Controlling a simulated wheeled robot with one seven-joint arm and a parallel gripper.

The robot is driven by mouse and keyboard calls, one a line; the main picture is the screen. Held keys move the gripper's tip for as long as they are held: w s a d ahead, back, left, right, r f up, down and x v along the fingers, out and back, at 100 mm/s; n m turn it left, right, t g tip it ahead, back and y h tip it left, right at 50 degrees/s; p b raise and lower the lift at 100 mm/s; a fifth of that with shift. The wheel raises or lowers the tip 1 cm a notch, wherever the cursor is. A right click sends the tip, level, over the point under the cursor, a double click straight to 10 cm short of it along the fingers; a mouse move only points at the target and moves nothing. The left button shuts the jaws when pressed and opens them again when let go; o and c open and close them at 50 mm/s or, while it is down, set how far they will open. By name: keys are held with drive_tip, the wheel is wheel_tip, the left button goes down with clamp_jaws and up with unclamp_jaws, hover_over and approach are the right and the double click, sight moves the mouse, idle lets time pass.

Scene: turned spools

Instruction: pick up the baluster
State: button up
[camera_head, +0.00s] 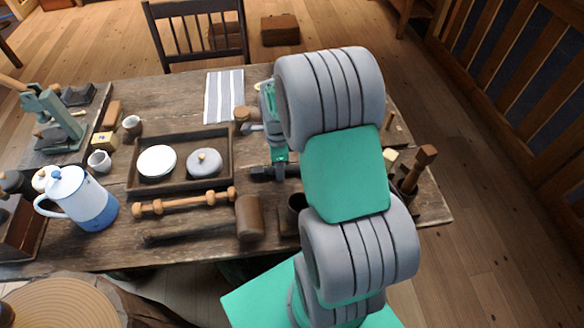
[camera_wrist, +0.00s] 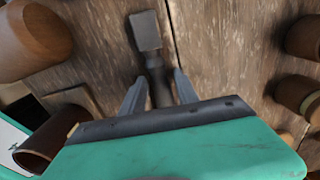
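A light wooden turned piece with rounded beads, which looks like the baluster (camera_head: 185,203), lies on the table in front of the dark tray. It lies just behind a wooden mallet (camera_head: 249,218). My gripper (camera_head: 280,168) is to its right, apart from it, pointing down at the table. In the wrist view my gripper (camera_wrist: 158,92) has its two fingers spread, one on each side of the dark handle of a tool with a grey block-like head (camera_wrist: 146,32). I cannot tell whether the fingers touch the handle. I cannot make out the baluster in the wrist view.
The tray (camera_head: 131,174) holds a white dish and a grey lidded pot. A white-and-blue jug (camera_head: 80,200) stands at the left. A striped cloth (camera_head: 224,96) lies at the back. My arm hides part of the table's right side, where a block with upright tools (camera_head: 408,185) stands.

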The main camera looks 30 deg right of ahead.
clamp_jaws()
idle(0.4)
